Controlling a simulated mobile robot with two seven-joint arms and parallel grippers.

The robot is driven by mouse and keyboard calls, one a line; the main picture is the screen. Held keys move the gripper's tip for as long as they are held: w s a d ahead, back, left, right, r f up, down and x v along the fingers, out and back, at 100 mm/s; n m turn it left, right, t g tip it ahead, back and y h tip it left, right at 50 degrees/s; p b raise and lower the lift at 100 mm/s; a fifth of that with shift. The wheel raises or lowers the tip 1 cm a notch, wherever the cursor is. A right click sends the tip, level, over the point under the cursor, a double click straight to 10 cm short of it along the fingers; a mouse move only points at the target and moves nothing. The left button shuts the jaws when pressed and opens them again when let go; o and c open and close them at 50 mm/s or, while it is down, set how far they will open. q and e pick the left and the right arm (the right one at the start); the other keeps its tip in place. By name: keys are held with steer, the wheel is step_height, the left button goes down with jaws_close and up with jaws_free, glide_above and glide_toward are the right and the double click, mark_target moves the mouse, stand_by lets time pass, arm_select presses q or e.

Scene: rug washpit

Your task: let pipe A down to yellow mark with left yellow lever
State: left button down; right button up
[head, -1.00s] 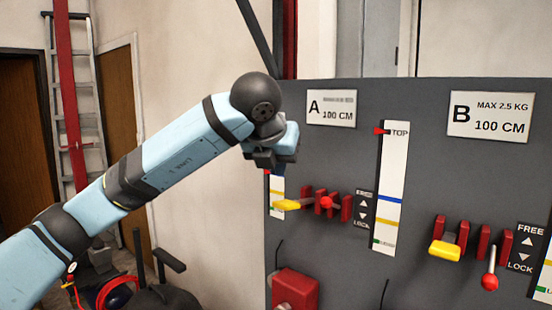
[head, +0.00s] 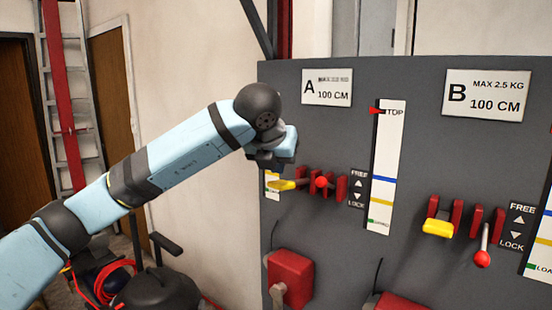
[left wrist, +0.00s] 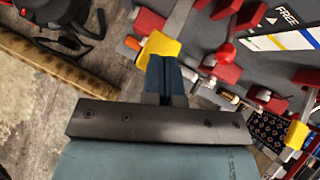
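Plate A (head: 327,88) is on the grey panel. Beside it is a white scale (head: 388,145) with a red pointer (head: 376,110) at TOP, a blue mark (head: 383,179) and a yellow mark (head: 380,203) lower down. The left yellow lever (head: 283,185) sticks out of its red bracket below plate A. My left gripper (head: 272,160) is just above it in the head view. In the left wrist view its fingers (left wrist: 166,72) look shut together, with the yellow lever end (left wrist: 158,48) right at the tips. Contact is unclear. My right gripper is out of view.
A red-knobbed lever (head: 322,182) is close beside the yellow one. Station B, with plate B (head: 486,95), its own yellow lever (head: 438,227) and red-knobbed lever (head: 482,258), is at right. A red box (head: 290,277) juts out below.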

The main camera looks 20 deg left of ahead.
arm_select(q)
step_height(320, 180, down, 7)
steer(key=b, duration=0.5)
steer(key=shift+s+b, duration=0.1)
steer(key=shift+b, duration=0.3)
stand_by(1.0)
stand_by(1.7)
step_height(320, 180, up, 7)
steer(key=shift+r+p, duration=0.1)
steer(key=shift+p, duration=1.05)
